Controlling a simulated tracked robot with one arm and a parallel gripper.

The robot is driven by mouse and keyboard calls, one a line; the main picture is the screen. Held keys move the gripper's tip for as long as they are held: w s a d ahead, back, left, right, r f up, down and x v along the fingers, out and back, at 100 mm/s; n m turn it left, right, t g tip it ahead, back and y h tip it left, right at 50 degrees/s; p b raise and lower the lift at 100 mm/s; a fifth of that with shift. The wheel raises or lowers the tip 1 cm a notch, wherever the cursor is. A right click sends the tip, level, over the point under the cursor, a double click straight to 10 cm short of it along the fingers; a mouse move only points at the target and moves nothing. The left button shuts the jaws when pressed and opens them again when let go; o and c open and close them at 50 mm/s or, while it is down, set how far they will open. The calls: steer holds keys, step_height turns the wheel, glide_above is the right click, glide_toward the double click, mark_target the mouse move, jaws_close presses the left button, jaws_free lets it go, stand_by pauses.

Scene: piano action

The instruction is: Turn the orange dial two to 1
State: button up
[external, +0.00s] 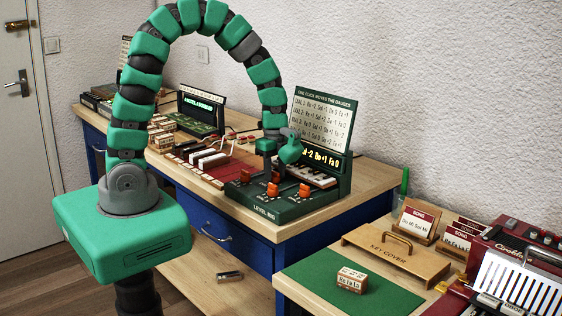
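The green level rig (265,211) stands at the front right of the wooden bench. Several small orange dials or knobs show on its top: one at the left (246,175), one in the middle (272,189) and one at the right (304,190). Another orange piece (276,177) shows just behind the middle one. I cannot tell which is dial two or read its setting. The lit display appears to read Sol -2, Do +1, Fa 0. My gripper (267,165) points down over the rig near the middle orange pieces; contact and its opening are unclear.
A sign panel (324,118) stands behind the rig. Piano keys (205,158) on a red base lie to its left. The nearer table holds a key cover (395,256), a green mat (315,295) with a labelled block (351,280), and a red machine (520,270).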

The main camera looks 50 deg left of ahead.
steer(key=c, duration=0.7)
steer(key=shift+n, duration=0.4)
steer(key=n, duration=0.3)
steer(key=shift+n+b, duration=0.3)
steer(key=shift+b, duration=0.05)
steer(key=n, duration=0.4)
steer(key=shift+w+r+b, duration=0.1)
steer(key=shift+b, duration=0.2)
steer(key=shift+n, duration=0.3)
steer(key=o, duration=0.7)
